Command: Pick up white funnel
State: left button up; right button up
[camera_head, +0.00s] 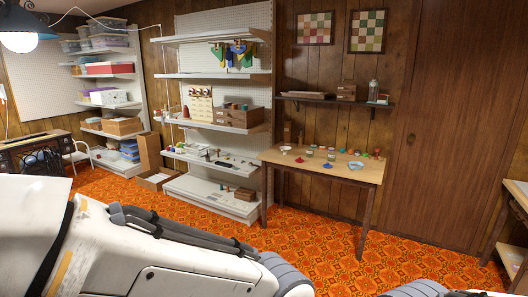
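A wooden work table (330,173) stands against the panelled wall, right of centre, with several small items on it. A small white piece (286,149) sits at its left end. Either could be the white funnel; both are too small to tell for sure. My white arm links fill the lower left and bottom of the view, well in front of the table. Neither of my grippers shows.
Small red pieces (328,166) lie near the table's front. White shelving (213,75) stands left of the table, and a dark wall shelf (336,99) hangs above it. A treadle sewing machine table (32,142) is far left. Orange patterned floor (310,235) before the table is clear.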

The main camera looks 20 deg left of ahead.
aim_at(285, 151)
jog(key=u, duration=0.65)
jog(key=i, duration=0.75)
jog(key=u, duration=0.55)
jog(key=i, duration=1.8)
jog(key=z, duration=1.1)
jog(key=i, duration=0.7)
jog(key=z, duration=0.5)
